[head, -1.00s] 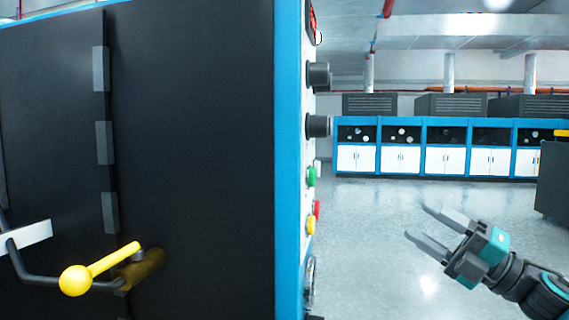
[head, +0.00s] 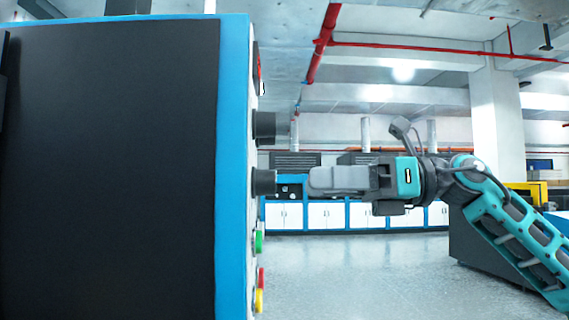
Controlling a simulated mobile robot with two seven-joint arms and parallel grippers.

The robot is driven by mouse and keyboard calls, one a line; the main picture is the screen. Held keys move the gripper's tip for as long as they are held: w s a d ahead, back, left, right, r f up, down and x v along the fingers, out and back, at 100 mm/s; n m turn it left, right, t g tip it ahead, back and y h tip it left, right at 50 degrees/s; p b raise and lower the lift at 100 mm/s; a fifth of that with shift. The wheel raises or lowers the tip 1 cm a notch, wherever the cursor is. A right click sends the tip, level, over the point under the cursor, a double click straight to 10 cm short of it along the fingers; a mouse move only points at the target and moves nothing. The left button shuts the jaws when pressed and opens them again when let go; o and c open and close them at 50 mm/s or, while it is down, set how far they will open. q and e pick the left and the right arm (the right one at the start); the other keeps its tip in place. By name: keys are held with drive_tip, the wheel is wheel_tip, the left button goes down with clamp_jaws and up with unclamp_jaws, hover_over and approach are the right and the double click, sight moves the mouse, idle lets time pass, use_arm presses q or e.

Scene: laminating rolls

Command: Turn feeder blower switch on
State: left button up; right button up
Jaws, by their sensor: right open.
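The machine's control panel (head: 253,215) is seen nearly edge-on along the right side of the cabinet. Two dark round knobs stick out from it: an upper knob (head: 265,125) and a lower knob (head: 264,182). No labels can be read, so I cannot tell which is the feeder blower switch. My right gripper (head: 312,180) is level with the lower knob and points left at it, with a visible gap between. It is open and empty; seen side-on, its fingers overlap. My left gripper is not in view.
Below the knobs are a green button (head: 259,242), a red button (head: 261,277) and a yellow button (head: 259,300). A red part (head: 256,62) sits above. The large dark cabinet face (head: 110,170) fills the left. Open floor (head: 370,275) lies to the right, with blue-and-white cabinets far behind.

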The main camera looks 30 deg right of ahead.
use_arm(q)
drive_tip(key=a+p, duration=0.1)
drive_tip(key=p, duration=0.1)
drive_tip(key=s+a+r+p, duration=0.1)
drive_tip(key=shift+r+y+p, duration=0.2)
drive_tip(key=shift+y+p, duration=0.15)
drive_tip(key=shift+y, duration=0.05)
use_arm(e)
drive_tip(key=x, duration=0.5)
drive_tip(key=shift+w+a, duration=0.2)
drive_tip(key=shift+a, duration=0.1)
clamp_jaws()
